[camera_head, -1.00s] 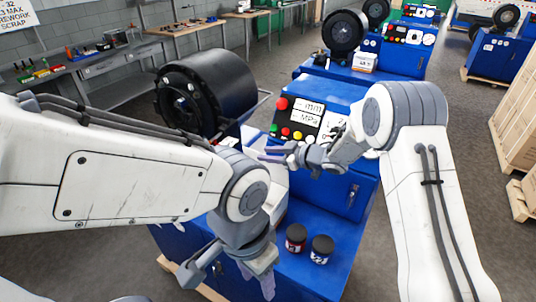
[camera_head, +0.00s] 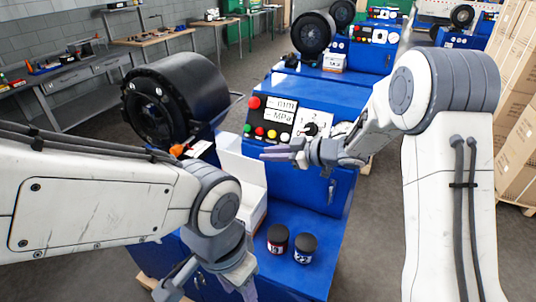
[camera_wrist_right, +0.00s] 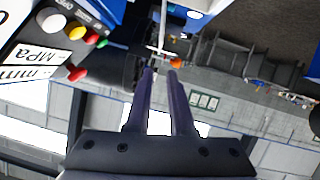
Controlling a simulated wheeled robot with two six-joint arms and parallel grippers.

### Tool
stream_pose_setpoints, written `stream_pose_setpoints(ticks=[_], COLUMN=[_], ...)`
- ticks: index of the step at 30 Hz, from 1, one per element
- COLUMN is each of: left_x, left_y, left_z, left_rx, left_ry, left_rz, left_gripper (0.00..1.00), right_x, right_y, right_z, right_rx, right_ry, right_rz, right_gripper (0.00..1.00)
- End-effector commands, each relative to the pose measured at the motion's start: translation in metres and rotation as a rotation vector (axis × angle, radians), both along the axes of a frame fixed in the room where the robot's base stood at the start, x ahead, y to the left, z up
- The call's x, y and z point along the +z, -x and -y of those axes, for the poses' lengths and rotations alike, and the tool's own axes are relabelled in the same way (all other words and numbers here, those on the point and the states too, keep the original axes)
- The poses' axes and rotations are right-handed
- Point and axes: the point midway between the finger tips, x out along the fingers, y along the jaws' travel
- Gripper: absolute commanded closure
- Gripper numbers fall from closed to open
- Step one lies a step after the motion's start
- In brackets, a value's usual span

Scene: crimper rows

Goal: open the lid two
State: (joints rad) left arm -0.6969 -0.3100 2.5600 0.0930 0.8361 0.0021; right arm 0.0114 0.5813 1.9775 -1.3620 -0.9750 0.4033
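Two small jars with black lids stand upright side by side on the blue machine's lower ledge. The left jar (camera_head: 278,239) has a red label and the right jar (camera_head: 305,248) a dark blue one; I cannot read which is two. Both lids are on. My right gripper (camera_head: 268,154) points left above the ledge, beyond the jars, in front of the control panel. In the right wrist view its two fingers (camera_wrist_right: 160,74) are slightly apart with nothing between them. My left gripper (camera_head: 208,288) hangs low, left of the jars, fingers spread, apparently empty.
A white box-like part with an upright panel (camera_head: 242,168) stands behind the left forearm. The control panel (camera_head: 271,119) has coloured buttons and a dial. A large black crimper head (camera_head: 185,95) is at the left.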

Motion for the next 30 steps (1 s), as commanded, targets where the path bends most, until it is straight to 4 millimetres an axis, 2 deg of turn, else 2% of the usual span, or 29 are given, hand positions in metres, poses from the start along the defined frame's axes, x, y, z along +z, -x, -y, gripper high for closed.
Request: stream_pose_setpoints(ticks=[5,8,15,24,30], left_x=[-0.013,-0.028,-0.065,-0.100,-0.107], left_y=[0.000,0.000,0.000,0.000,0.000], left_z=[0.000,0.000,0.000,0.000,0.000], left_rx=[0.000,-0.001,-0.002,-0.002,-0.003], left_ry=[0.000,0.000,0.000,0.000,0.000], left_rz=[0.000,0.000,0.000,0.000,0.000], left_gripper=[0.50,0.50,0.50,0.50,0.50], right_x=[-0.012,-0.024,-0.047,-0.069,-0.071], right_y=[0.009,0.019,0.044,0.064,0.068], right_z=[-0.008,-0.018,-0.034,-0.032,-0.029], right_rx=[0.050,0.105,0.185,0.154,0.136], right_ry=[0.014,0.038,0.159,0.447,0.571], right_rz=[0.099,0.254,0.750,1.292,1.443], right_gripper=[1.00,1.00,1.00,1.00,1.00])
